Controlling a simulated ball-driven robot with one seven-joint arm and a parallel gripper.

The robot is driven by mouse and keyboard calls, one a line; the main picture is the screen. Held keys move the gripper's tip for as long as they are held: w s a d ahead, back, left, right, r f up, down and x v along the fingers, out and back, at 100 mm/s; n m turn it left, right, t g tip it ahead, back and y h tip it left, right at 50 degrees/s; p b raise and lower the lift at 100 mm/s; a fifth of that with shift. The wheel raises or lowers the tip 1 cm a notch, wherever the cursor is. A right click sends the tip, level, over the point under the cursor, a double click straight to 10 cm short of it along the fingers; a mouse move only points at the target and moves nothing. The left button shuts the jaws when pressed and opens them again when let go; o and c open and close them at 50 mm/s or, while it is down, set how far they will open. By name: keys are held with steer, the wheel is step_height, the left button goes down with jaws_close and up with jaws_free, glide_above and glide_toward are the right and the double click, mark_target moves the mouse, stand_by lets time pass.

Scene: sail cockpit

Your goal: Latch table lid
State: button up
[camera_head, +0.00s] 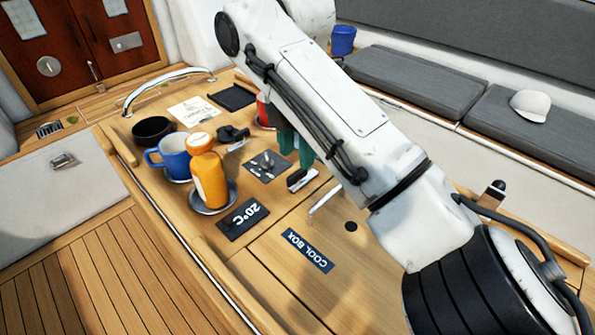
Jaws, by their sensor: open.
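The wooden cockpit table fills the middle of the view. A lid panel (262,262) at its near end bears a COOL BOX label (307,251). A thin silver handle (325,200) stands at the lid's far side, beside a small dark round spot (351,226). A black and silver fitting (300,180) sits on the tabletop just beyond the lid. Another black fitting (233,134) sits farther left. My gripper (296,148), with green fingers, is open above the table, behind the nearer fitting as seen here. My arm partly hides it and the table's right side.
An orange bottle (208,180) stands on a grey dish, beside a blue mug (170,157) and a black bowl (153,130). A red object (262,110) is partly hidden near my gripper. Cushioned benches (410,83) line the back.

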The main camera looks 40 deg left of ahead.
mark_target(297, 172)
steer(key=shift+f, duration=3.2)
steer(key=shift+c, duration=0.5)
jaws_close()
